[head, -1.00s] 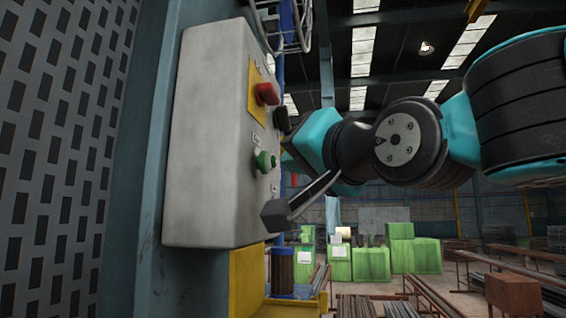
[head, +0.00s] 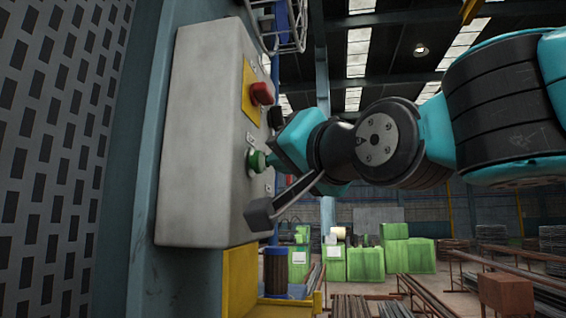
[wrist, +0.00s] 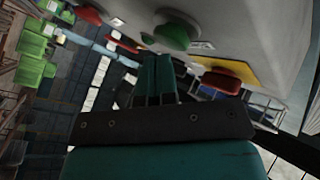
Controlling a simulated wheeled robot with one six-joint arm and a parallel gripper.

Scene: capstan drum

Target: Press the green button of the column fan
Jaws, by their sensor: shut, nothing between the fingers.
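The green button (head: 257,161) sticks out from the right-hand face of a grey control box (head: 200,140) in the head view. It also shows in the wrist view (wrist: 176,38), just beyond my fingertips. My gripper (head: 272,160) is shut and empty, its teal fingers pointing left at the green button. In the head view the fingertips meet or nearly meet the button's front; I cannot tell whether they touch or whether it is pushed in. The shut fingers (wrist: 157,60) show side by side in the wrist view.
Another red button (wrist: 90,14) shows in the wrist view. A wire cage (head: 284,25) hangs above the box. Green crates (head: 366,263) stand far behind.

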